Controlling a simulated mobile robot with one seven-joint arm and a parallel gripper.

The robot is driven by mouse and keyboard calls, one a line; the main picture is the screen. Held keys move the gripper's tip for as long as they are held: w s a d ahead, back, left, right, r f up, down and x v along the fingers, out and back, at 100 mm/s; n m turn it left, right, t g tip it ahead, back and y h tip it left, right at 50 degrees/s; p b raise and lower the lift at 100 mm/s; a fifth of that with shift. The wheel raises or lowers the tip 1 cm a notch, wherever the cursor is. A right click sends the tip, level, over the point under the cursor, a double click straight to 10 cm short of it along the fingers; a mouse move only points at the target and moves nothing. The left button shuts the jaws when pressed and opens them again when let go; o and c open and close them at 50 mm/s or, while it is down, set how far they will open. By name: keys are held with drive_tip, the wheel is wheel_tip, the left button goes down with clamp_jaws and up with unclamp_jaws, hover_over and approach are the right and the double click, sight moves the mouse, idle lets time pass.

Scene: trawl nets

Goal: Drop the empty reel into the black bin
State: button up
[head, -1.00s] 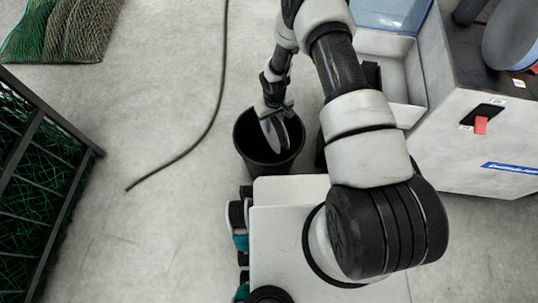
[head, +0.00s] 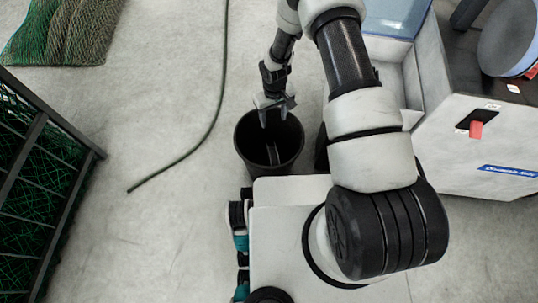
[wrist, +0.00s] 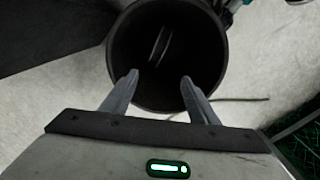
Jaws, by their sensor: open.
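The black bin (head: 247,143) stands upright on the floor in front of my base. In the wrist view its round rim (wrist: 112,52) surrounds a dark inside. The empty reel (wrist: 164,47) lies inside the bin, apart from my fingers; it shows edge-on as thin pale curved lines, the rest lost in shadow. In the head view it is only a faint light streak in the bin. My gripper (head: 274,121) is over the far part of the bin, fingers pointing down. In the wrist view my gripper (wrist: 158,78) is open, with nothing between its fingertips.
A grey machine (head: 450,130) with a red switch (head: 476,129) stands to the right. A dark cage of green net (head: 45,190) is at the left, and a net pile (head: 65,32) lies at the far left. A cable (head: 207,130) runs over otherwise clear floor left of the bin.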

wheel_tip(320, 180, up, 11)
drive_tip(key=p, duration=0.2)
drive_tip(key=shift+f, duration=0.15)
